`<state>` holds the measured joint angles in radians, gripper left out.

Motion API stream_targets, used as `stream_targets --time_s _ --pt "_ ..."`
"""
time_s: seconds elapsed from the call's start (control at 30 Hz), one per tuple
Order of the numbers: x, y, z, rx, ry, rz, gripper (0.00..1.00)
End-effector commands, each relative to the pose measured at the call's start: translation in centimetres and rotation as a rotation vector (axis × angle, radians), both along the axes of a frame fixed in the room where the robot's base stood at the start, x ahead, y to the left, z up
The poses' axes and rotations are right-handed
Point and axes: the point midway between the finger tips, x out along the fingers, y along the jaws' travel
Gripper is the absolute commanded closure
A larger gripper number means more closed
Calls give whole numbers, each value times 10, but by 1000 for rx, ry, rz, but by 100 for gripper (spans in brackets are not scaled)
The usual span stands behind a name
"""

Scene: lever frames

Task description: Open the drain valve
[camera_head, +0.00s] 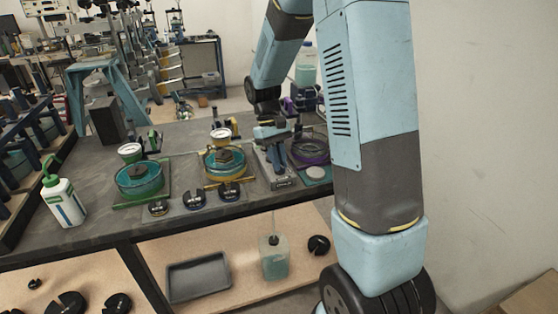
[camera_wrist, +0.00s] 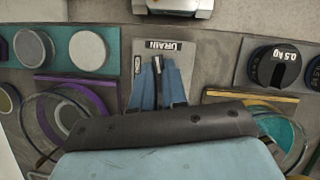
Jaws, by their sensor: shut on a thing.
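The drain valve's grey plate (camera_wrist: 195,60) is at the upper middle of the wrist view, with a black DRAIN label on it. My gripper (camera_wrist: 158,68) is over this plate with its two blue fingers close together. It is shut on a thin dark valve lever (camera_wrist: 158,66), most of which the fingers hide. In the head view my gripper (camera_head: 273,140) reaches down at the right part of the bench, above the grey drain plate (camera_head: 282,184). The valve body and the lever's exact angle are hidden there.
A purple-rimmed round vessel (camera_head: 309,150) stands close right of my gripper. A yellow-rimmed vessel (camera_head: 224,160) and a green-rimmed one (camera_head: 139,180) stand to the left. Black slotted weights (camera_head: 194,199) lie in front. A white bottle (camera_head: 64,198) stands at the bench's left.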

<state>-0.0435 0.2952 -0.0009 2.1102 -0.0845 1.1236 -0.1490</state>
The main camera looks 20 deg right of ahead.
Motion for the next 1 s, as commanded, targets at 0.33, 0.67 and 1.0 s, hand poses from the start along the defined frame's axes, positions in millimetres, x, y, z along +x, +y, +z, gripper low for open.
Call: stream_targets --time_s 0.33,0.67,1.0 --pt "1 0 1 0 -4 1 80" --pt "1 0 0 0 -2 1 62" --pt "9 2 20 0 -4 1 62"
